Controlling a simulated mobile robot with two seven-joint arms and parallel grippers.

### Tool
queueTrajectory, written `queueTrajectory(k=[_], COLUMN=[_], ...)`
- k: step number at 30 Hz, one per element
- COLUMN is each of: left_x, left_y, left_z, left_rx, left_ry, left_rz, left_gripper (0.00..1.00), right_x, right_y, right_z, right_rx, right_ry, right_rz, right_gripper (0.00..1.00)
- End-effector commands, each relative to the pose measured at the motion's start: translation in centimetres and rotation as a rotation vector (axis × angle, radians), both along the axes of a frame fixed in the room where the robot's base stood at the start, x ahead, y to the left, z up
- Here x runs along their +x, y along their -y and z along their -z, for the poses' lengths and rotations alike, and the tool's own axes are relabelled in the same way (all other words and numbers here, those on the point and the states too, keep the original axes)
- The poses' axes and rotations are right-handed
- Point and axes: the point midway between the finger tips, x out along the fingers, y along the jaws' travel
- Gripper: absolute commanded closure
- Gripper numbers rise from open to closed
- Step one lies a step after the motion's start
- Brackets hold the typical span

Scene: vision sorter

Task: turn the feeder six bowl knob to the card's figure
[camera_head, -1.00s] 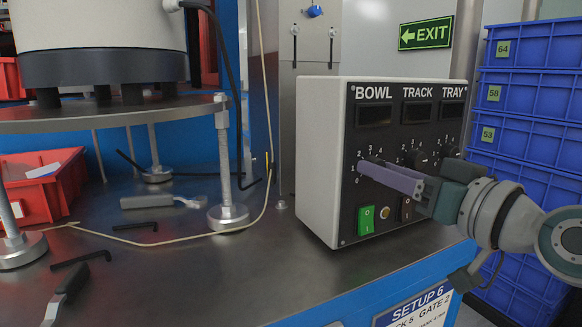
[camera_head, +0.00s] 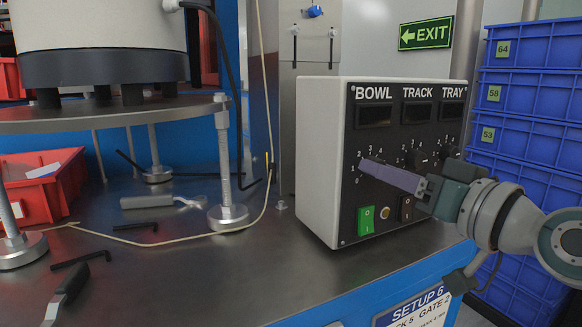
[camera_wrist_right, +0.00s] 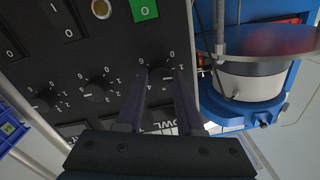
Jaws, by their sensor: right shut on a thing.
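My left gripper is not in view.
The track knob (camera_head: 414,158) and the tray knob (camera_head: 449,152) are close to the right gripper. A green switch (camera_head: 366,220) sits below the bowl knob. Blue crates (camera_head: 525,140) stand at right. Hex keys (camera_head: 136,226) and a cable lie on the bench at left.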

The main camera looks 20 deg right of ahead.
Motion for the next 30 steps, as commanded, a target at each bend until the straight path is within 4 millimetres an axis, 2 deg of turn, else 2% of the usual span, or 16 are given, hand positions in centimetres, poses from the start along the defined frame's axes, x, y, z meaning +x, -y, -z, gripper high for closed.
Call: queueTrajectory(k=[18,30], left_x=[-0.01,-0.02], left_y=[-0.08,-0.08], left_z=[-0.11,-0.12], left_rx=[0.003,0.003], left_ry=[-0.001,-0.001], left_rz=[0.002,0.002], left_gripper=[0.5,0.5], right_x=[0.01,0.02], right_y=[0.02,-0.01], right_z=[-0.01,0.03], right_rx=[0.487,0.652], right_ry=[-0.036,-0.05], right_rz=[0.0,0.0], right_gripper=[1.0,1.0])
